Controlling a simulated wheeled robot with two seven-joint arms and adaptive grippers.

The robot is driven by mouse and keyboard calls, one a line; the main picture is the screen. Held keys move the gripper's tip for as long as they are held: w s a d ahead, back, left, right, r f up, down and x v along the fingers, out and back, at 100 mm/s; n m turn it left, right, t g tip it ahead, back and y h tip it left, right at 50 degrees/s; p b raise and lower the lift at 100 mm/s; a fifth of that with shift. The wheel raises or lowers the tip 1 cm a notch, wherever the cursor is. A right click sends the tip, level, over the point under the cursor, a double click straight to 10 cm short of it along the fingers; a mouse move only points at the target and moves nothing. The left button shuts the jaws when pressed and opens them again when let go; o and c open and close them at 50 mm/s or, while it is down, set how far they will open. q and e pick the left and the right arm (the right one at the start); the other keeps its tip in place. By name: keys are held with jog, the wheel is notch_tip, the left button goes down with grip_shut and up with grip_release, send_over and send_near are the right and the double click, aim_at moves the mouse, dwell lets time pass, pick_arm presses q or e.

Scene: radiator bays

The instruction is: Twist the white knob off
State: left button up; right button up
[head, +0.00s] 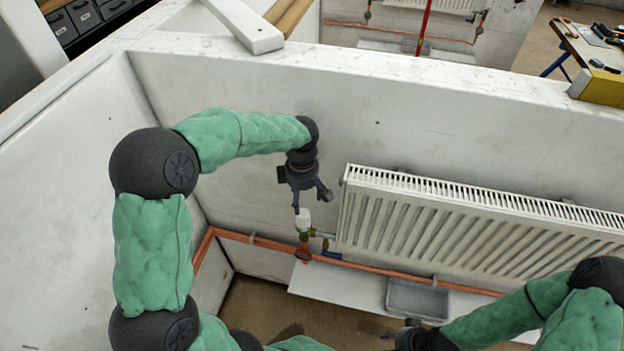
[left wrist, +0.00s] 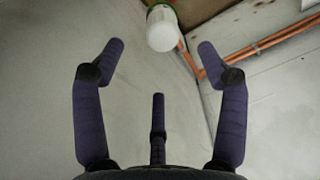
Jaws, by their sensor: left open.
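The white knob (head: 303,215) sits upright on a valve with a green collar at the left end of the radiator (head: 440,225). It also shows at the top middle of the left wrist view (left wrist: 161,28). My left gripper (head: 310,199) is just above the knob in the head view. Its fingers (left wrist: 160,52) are spread and empty, with the knob beyond the fingertips, apart from them. My right gripper (head: 405,329) is low in the head view, mostly hidden by its own arm; its jaw state is unclear.
Copper pipes (head: 375,275) run along the wall below the radiator. A grey tray (head: 416,298) lies on a white board (head: 335,292) under it. White partition walls (head: 245,95) enclose the bay. Wall space left of the knob is clear.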

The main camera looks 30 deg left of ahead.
aim_at(303, 212)
pick_arm(q)
jog(key=f+b, duration=0.2)
jog(key=f, duration=0.8)
jog(key=shift+s+f, duration=0.2)
jog(key=c, duration=1.3)
jog(key=shift+f+b, duration=0.15)
jog(key=shift+b, duration=0.2)
